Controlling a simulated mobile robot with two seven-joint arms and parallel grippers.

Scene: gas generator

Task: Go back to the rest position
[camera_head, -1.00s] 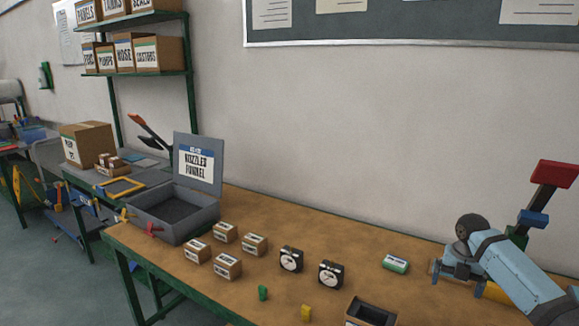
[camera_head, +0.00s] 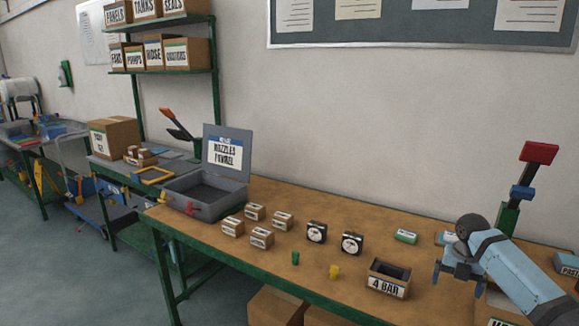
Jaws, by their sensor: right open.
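My right gripper (camera_head: 458,280) is at the right, at the end of my light blue right arm. Its fingers point down, are apart, and nothing shows between them. It appears above the right part of the wooden workbench (camera_head: 350,278), to the right of a small open box labelled 4 BAR (camera_head: 388,280), apart from it. My left gripper is not in view.
On the bench stand several small cartons (camera_head: 261,238), two black gauges (camera_head: 316,231), a green piece (camera_head: 295,258), a yellow piece (camera_head: 335,272) and an open grey case (camera_head: 205,193). A red-topped lever (camera_head: 538,153) rises behind my right arm. Cardboard boxes (camera_head: 275,305) sit below the front edge.

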